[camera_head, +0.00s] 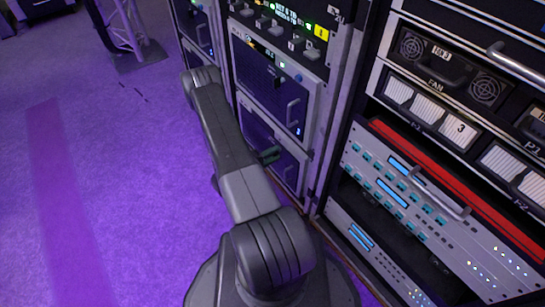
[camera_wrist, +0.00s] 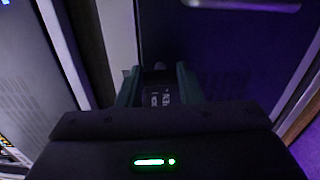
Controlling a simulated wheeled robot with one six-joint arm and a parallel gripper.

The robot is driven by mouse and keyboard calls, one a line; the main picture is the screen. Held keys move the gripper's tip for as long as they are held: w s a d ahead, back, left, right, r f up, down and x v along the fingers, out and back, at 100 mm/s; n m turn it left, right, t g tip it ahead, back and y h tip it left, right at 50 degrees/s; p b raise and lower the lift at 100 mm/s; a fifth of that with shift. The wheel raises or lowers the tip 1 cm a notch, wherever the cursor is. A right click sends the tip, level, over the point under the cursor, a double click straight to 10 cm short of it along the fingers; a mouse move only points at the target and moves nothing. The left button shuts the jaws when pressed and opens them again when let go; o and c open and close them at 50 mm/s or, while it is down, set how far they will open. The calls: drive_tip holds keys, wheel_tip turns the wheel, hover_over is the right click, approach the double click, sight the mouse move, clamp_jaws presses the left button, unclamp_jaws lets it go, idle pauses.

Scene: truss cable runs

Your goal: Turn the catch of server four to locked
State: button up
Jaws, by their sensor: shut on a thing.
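My gripper (camera_wrist: 158,82) shows in the wrist view with its two dark green fingers on either side of a small dark catch (camera_wrist: 158,70) on the front of a server unit. It is shut on the catch. Small pale lettering lies between the fingers, too blurred to read, so I cannot tell which way the catch is set. My arm hides the catch there, and no server number is readable.
Another server unit (camera_head: 272,75) with a handle sits above in the same rack. At right, a rack holds a fan unit (camera_head: 445,68) and a pulled-out red-edged unit (camera_head: 440,205). A truss foot (camera_head: 138,55) stands at the upper left. The purple floor (camera_head: 110,180) at left is clear.

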drive_tip(key=shift+m, duration=0.5)
drive_tip(key=o, duration=1)
drive_tip(key=p+v, duration=0.2)
drive_tip(key=v, duration=1.2)
drive_tip(key=shift+d, duration=0.1)
drive_tip(key=shift+b+x, duration=1.2)
drive_tip(key=shift+x, duration=5.7)
